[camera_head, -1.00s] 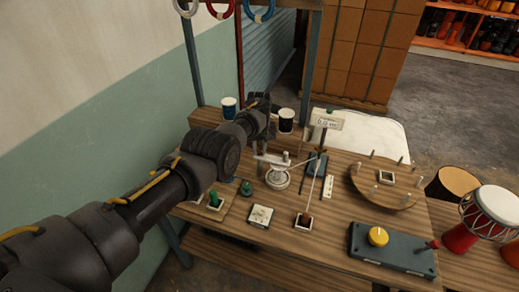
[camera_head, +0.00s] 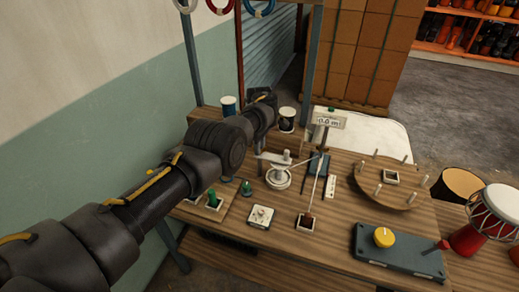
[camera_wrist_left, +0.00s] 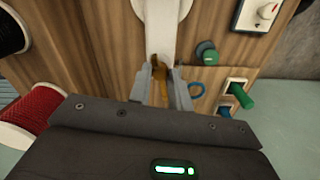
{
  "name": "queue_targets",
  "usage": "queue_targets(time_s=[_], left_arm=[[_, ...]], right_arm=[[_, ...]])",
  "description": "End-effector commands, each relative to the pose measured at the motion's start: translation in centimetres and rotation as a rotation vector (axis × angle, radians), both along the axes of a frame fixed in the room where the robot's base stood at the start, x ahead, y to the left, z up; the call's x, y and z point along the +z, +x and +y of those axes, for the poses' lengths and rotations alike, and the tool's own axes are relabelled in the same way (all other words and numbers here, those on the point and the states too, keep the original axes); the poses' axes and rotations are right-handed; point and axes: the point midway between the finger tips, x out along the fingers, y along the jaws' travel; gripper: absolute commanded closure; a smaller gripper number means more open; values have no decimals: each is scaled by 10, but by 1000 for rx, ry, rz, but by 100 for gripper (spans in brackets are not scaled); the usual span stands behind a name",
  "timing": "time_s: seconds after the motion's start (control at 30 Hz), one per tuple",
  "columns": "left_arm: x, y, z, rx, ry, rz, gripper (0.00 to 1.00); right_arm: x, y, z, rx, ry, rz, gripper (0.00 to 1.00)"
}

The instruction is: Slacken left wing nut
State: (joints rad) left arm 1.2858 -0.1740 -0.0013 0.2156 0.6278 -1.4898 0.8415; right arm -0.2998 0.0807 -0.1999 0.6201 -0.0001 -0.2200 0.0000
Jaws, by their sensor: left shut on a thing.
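In the left wrist view a brass-coloured piece (camera_wrist_left: 161,72), which looks like the wing nut, stands between the fingers of my left gripper (camera_wrist_left: 164,88). The fingers are shut on it. Just beyond it is a white part (camera_wrist_left: 160,22). In the head view my left gripper (camera_head: 264,112) is at the back left of the bench, and its dark body hides the nut. A white round fitting with an arm (camera_head: 278,178) stands to the right of and below the gripper. My right gripper is not in view.
The bench also holds a sign (camera_head: 328,120), a round pegged board (camera_head: 410,192) and a grey box with a yellow knob (camera_head: 400,250).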

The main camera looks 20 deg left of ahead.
Motion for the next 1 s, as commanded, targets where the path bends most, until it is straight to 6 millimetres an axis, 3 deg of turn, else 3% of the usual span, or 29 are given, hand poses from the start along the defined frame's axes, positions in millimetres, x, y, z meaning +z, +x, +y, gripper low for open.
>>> queue_targets(time_s=[1.0], left_arm=[[-1, 0, -1, 941, -1, -2, 100]], right_arm=[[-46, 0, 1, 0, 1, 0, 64]])
